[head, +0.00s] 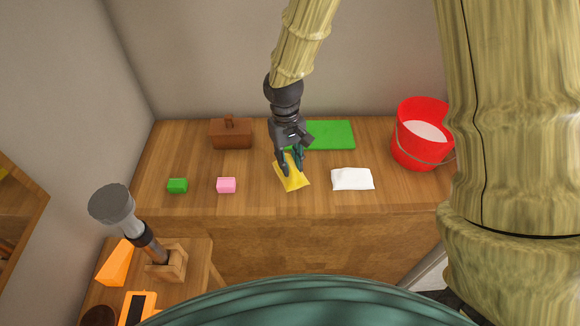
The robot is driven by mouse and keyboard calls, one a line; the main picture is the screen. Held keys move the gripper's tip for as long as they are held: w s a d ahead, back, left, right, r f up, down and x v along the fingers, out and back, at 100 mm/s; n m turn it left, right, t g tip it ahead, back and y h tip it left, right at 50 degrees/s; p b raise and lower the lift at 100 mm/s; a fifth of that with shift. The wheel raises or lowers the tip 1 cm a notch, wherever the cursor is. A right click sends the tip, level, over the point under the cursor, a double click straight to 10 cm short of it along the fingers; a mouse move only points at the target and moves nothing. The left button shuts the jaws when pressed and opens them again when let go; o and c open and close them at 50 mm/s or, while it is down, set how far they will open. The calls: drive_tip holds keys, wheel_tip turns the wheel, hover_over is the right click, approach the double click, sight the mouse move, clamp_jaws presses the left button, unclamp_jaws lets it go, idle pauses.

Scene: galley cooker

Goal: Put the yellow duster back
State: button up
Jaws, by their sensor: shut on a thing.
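The yellow duster (293,179) is a thin cloth near the middle of the wooden counter in the head view. My gripper (290,170) reaches down from above and is shut on the duster's upper part. The fingers hide part of the cloth. I cannot tell whether the duster's lower edge touches the counter or hangs just above it.
A white cloth (352,179) lies to the right, with a green board (331,135) behind. A red bucket (416,150) stands further right. A pink block (226,185), a green block (177,185) and a brown lidded box (231,134) are left. Bare counter lies between them.

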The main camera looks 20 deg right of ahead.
sight(290, 169)
drive_tip(key=shift+f+p, duration=0.6)
drive_tip(key=shift+f, duration=1.1)
drive_tip(key=o, duration=0.9)
drive_tip(key=shift+f, duration=0.1)
drive_tip(key=shift+r, duration=0.25)
drive_tip(key=shift+w+a+r+b, duration=0.1)
drive_tip(key=shift+w+r+b, duration=0.3)
drive_tip(key=shift+r, duration=1.55)
drive_tip(key=shift+w+r+b, duration=0.1)
drive_tip(key=shift+r+b, duration=0.5)
drive_tip(key=shift+r, duration=1.35)
drive_tip(key=shift+w+a+r+b, duration=0.15)
drive_tip(key=shift+r+b, duration=0.35)
drive_tip(key=shift+r, duration=1.45)
